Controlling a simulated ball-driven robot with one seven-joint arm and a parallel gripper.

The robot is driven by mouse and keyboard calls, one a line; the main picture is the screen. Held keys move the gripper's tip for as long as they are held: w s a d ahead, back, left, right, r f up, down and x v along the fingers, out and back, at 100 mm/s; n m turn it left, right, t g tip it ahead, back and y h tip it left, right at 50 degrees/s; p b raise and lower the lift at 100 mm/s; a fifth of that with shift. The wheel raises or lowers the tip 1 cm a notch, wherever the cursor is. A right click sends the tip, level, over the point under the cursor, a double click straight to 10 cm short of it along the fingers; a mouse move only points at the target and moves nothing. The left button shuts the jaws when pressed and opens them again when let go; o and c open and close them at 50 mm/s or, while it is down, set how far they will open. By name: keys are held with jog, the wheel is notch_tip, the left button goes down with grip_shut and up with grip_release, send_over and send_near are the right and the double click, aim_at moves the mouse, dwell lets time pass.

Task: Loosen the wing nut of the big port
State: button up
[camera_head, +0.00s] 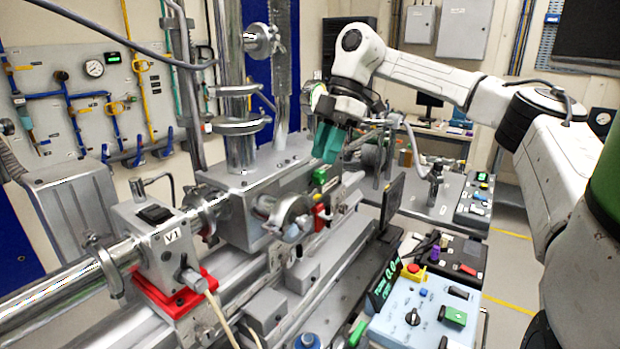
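A metal chamber box (262,190) stands on the beamline in the middle of the view. A large round port with a clamp ring (292,214) sticks out of its front face. A small metal piece shows at the clamp, but I cannot clearly make out the wing nut. My gripper (332,142) has teal fingers that point down. It hangs in the air above and to the right of the port, apart from it. The gap between the fingers is not clear from this angle, and I see nothing held.
A red-based V1 valve block (160,245) stands left of the port. A dark monitor (391,200) and a blue-white control box (425,312) with a red button stand to the right. A vertical pipe (238,110) rises from the chamber. Yellow-lined floor is open at the far right.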

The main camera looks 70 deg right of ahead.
aim_at(310, 195)
jog(key=p+x, duration=0.1)
jog(key=x, duration=0.6)
jog(key=shift+w+a+f, duration=0.15)
grip_shut()
